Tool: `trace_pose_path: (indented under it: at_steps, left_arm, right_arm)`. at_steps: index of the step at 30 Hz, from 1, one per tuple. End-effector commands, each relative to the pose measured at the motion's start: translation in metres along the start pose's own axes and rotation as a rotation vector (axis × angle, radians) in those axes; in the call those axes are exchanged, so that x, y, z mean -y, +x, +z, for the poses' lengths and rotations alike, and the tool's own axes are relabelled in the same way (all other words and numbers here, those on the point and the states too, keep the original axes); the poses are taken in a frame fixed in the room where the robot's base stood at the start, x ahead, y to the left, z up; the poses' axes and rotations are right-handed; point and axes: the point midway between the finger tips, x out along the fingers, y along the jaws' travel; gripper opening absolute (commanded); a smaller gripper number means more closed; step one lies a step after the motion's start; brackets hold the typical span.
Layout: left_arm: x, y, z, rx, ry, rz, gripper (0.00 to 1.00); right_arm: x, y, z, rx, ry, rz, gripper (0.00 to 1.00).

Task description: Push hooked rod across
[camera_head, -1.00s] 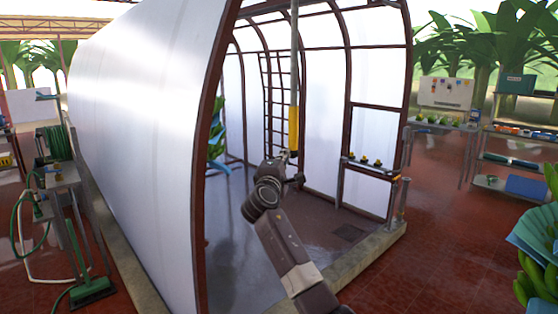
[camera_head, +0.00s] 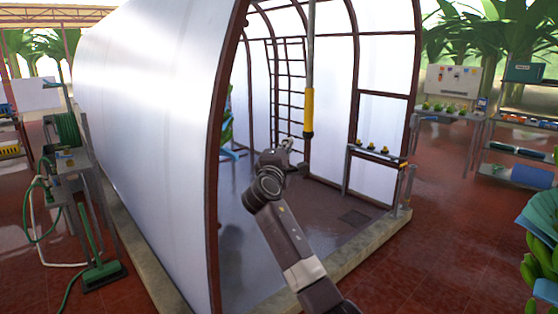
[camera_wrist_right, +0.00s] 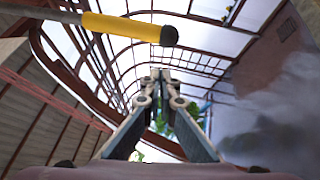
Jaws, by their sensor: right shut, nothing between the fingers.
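The rod (camera_head: 309,60) hangs near upright in the mouth of the white tunnel, with a yellow grip (camera_head: 308,108) and a dark tip at its lower end. Its top is out of the picture, and I see no hook. My right gripper (camera_head: 288,145) is shut and empty, just left of and slightly below the rod's lower end in the head view. In the right wrist view the yellow grip (camera_wrist_right: 130,27) crosses the upper left, apart from the closed fingertips (camera_wrist_right: 160,75). My left gripper is not in view.
The tunnel's brown front arch (camera_head: 212,170) stands left of my right arm. A shelf (camera_head: 377,153) with several small yellow-and-dark items is at the right side of the opening. A ladder-like frame (camera_head: 290,90) stands behind. The tunnel floor (camera_head: 310,210) is mostly clear.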

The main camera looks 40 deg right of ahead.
Motion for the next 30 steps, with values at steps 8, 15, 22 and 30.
trace_pose_path:
  at_steps: [8,15,22,30]
  left_arm:
    - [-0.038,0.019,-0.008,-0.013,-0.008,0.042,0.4]
    - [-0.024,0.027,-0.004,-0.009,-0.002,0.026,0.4]
    - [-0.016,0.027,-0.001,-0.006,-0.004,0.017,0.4]
    - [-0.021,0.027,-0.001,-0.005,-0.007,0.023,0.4]
  right_arm:
    - [0.003,-0.044,-0.002,-0.003,0.002,0.002,0.0]
    - [0.001,-0.069,-0.001,-0.001,0.001,0.0,0.0]
    - [0.0,-0.073,-0.001,-0.001,0.0,0.001,0.0]
    - [0.0,-0.073,-0.001,-0.001,0.0,0.0,0.0]
